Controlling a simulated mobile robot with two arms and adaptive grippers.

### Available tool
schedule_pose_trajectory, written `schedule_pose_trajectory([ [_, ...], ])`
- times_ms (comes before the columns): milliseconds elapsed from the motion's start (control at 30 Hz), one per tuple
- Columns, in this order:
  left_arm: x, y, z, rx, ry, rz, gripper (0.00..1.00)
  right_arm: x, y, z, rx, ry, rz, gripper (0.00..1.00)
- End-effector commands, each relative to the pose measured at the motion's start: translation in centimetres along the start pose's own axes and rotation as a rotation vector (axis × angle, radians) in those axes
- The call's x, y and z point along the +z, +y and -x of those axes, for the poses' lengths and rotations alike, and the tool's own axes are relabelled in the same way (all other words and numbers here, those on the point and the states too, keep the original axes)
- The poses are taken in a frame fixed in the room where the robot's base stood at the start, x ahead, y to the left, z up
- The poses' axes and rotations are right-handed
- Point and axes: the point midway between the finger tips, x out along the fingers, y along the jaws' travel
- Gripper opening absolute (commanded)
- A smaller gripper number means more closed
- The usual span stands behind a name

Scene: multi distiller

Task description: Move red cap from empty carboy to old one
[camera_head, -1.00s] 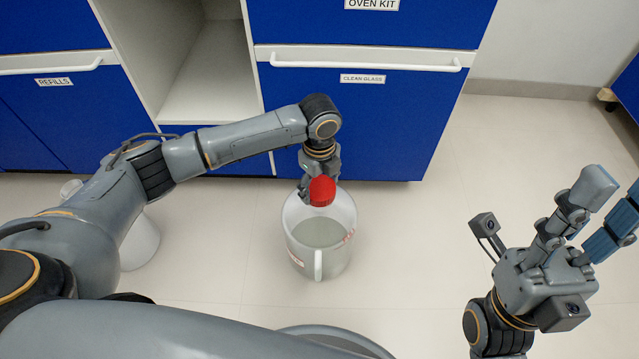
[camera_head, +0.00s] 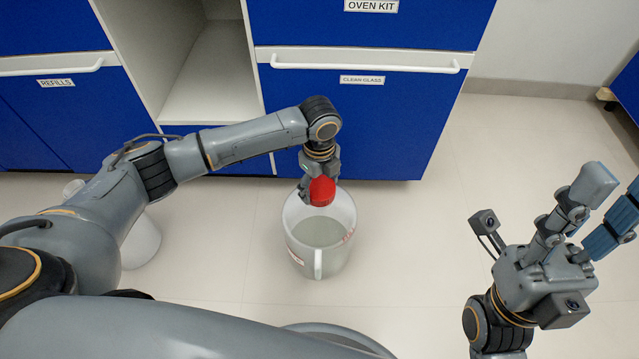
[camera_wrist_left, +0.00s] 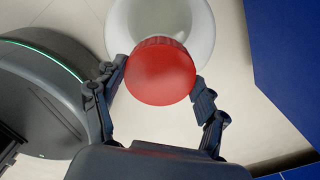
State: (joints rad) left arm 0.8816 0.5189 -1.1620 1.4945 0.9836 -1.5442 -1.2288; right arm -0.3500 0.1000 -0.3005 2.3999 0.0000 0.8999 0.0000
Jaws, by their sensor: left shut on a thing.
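The red cap (camera_head: 321,191) is held in my left gripper (camera_head: 313,188), which is shut on it. The cap also fills the middle of the left wrist view (camera_wrist_left: 160,73), between the two fingers of the left gripper (camera_wrist_left: 158,88). Below it on the floor stands a translucent white carboy (camera_head: 319,250) with a handle on the near side and red marks. The cap overlaps the carboy's top in both views; I cannot tell if they touch. A second white carboy (camera_head: 140,242) stands at the left, partly hidden behind my left arm. My right gripper (camera_head: 590,205) is open and empty at the right.
Blue cabinets stand at the back, with a drawer labelled CLEAN GLASS (camera_head: 361,110) just behind the carboy and an open white shelf (camera_head: 205,80) left of it. The light floor (camera_head: 420,230) between carboy and right gripper is clear.

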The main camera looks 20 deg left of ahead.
Motion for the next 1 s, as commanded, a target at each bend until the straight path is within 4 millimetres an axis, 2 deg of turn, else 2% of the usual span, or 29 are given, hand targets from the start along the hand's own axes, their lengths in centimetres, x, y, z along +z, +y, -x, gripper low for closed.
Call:
schedule_pose_trajectory([
  [1000, 0.0, 0.0, 0.1, 0.0, 0.001, 0.0, 0.5, -0.2, 0.0, -1.1, 0.0, 0.0, 0.001, 0.39],
])
